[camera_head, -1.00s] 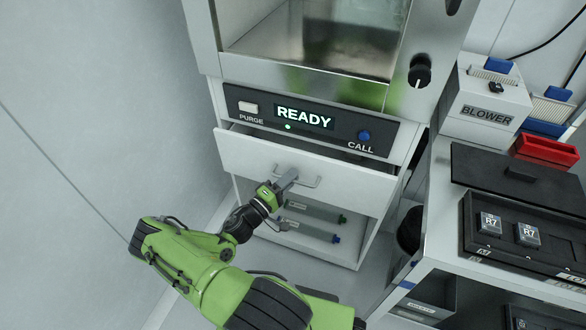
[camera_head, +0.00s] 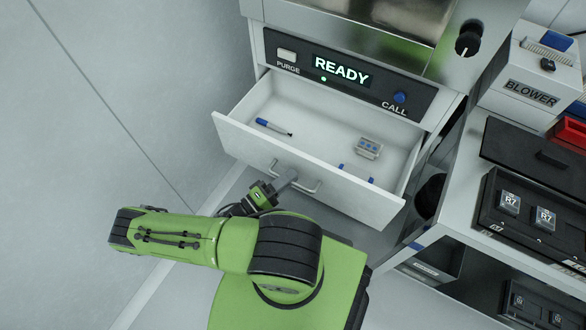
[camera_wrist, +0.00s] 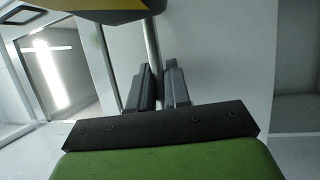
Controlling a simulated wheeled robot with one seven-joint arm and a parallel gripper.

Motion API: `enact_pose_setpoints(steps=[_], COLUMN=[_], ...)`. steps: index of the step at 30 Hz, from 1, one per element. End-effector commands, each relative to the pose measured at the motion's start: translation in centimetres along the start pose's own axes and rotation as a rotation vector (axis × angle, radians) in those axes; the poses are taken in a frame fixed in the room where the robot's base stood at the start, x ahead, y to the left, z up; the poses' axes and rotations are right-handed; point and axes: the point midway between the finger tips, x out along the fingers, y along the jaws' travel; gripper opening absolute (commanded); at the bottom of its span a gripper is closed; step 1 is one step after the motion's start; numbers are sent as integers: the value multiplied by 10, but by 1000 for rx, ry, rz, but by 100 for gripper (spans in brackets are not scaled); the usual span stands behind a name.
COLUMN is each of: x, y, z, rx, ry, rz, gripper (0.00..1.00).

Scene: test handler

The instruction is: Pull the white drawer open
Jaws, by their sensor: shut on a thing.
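The white drawer (camera_head: 350,192) is pulled well out from the cabinet below the READY panel, and its inside shows. It holds a blue marker (camera_head: 273,127), a small grey-blue item (camera_head: 369,147) and another blue item (camera_head: 356,174) partly hidden by the front wall. A metal bar handle (camera_head: 308,188) is on the drawer front. My gripper (camera_head: 288,182) is shut on the handle near its left part. In the wrist view the two dark fingers (camera_wrist: 160,88) stand on either side of the handle bar (camera_wrist: 152,45).
The READY panel (camera_head: 340,75) with its buttons is above the drawer. To the right, a bench carries a BLOWER box (camera_head: 530,85), a black lid (camera_head: 535,150) and a black tray (camera_head: 490,222) with R7 parts. A wall is at the left.

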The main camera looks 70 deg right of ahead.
Motion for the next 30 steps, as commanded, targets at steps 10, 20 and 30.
enact_pose_setpoints(steps=[10,20,30], x=[-3,-3,-18], y=[0,0,0], z=[1,1,0], rx=[1,1,4], ry=[-1,-1,3], rz=[-3,-2,-4], gripper=[0,23,23])
